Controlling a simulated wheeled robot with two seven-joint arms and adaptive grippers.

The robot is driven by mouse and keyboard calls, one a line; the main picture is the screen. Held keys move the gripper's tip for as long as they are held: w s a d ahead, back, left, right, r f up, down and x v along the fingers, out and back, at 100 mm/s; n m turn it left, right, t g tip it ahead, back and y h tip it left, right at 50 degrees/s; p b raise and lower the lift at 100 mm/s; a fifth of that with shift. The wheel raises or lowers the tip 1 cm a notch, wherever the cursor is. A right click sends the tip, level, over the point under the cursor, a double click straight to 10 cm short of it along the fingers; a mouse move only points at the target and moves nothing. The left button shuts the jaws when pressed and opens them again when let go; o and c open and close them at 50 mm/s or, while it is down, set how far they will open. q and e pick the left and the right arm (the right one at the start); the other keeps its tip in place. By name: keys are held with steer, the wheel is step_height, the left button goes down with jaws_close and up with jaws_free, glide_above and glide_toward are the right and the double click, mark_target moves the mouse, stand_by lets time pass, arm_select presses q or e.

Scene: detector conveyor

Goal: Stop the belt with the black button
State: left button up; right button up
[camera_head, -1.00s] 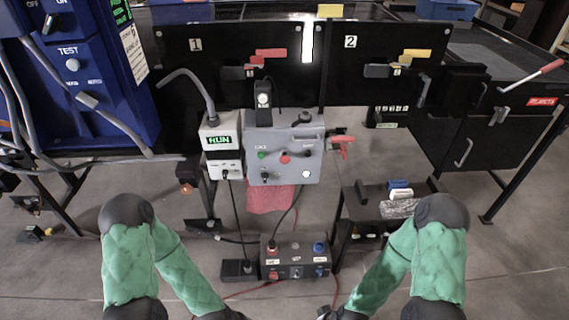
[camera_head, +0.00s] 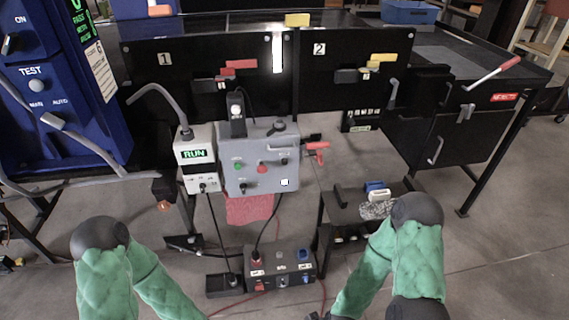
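A grey control box (camera_head: 258,148) hangs at the front of the conveyor. Its face has a green button (camera_head: 238,167), a red button (camera_head: 262,169) and a small black button (camera_head: 284,161) at the right. A black knob (camera_head: 243,187) sits lower left. A white box beside it has a display (camera_head: 194,153) reading RUN in green. My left arm comes in at the lower left, with its gripper below the frame. A dark part of my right gripper (camera_head: 318,316) shows at the bottom edge; its fingers cannot be made out. Both arms are well short of the box.
A red-handled tool (camera_head: 318,149) sticks out right of the box. A dark button box (camera_head: 281,264) stands low in front, with cables around it. A small black stand (camera_head: 345,212) is at right. A blue cabinet (camera_head: 60,120) stands left. Black panels marked 1 and 2 are behind.

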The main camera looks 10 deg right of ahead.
jaws_close()
stand_by(1.1)
